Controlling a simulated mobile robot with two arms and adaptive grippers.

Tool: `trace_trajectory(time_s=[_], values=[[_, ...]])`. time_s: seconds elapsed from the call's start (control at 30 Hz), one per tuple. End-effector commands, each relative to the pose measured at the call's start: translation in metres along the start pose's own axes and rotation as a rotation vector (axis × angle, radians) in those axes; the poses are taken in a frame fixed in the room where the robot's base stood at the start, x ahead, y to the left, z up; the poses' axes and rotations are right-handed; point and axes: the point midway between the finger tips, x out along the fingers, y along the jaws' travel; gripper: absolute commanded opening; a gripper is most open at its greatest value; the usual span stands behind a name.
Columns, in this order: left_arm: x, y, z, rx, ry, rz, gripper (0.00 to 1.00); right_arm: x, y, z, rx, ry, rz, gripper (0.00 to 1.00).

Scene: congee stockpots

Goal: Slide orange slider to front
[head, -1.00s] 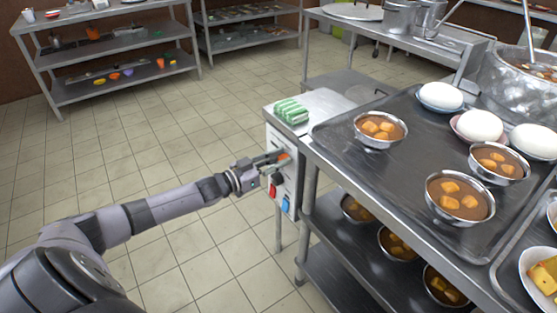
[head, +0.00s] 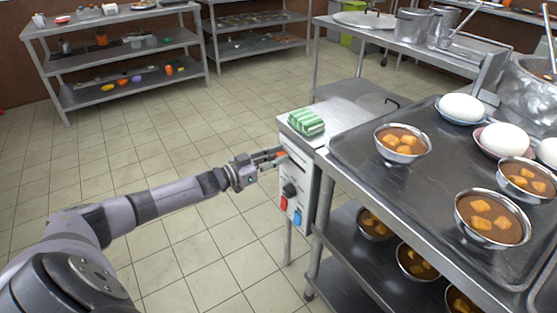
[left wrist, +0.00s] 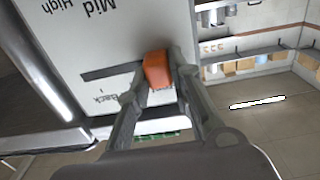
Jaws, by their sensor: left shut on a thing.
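The orange slider (head: 281,154) sits near the left end of a dark slot on the white control panel (head: 294,175) in the head view. My left gripper (head: 277,157) reaches it from the left and is shut on it. In the left wrist view, the orange slider (left wrist: 157,70) is between the two fingertips of the gripper (left wrist: 161,75). The empty slot (left wrist: 110,71) runs to the left from it there. My right gripper is not in view.
Below the slot are a black knob (head: 290,189), a red switch (head: 283,203) and a blue switch (head: 297,217). A green striped item (head: 306,122) lies on top of the unit. A cart with a tray (head: 352,168) of bowls stands close on the right. The floor at left is clear.

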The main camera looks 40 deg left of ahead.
Motion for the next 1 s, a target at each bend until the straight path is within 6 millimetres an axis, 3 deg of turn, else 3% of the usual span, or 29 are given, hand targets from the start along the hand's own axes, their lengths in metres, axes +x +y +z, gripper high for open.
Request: trace_trajectory(time_s=[0.17,0.2,0.47,0.8,1.0], values=[[-0.001,-0.007,-0.002,0.003,-0.003,-0.014,0.0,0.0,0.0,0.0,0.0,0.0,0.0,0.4],[-0.001,-0.007,-0.002,0.004,-0.003,-0.015,0.22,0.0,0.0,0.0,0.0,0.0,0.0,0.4],[-0.001,-0.005,-0.002,0.004,-0.001,-0.012,0.39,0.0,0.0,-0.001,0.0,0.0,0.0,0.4],[-0.002,-0.004,-0.001,0.003,-0.001,-0.008,0.4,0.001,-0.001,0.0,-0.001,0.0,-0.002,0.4],[-0.019,-0.004,0.0,0.002,-0.004,-0.008,0.4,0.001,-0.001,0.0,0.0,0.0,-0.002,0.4]])
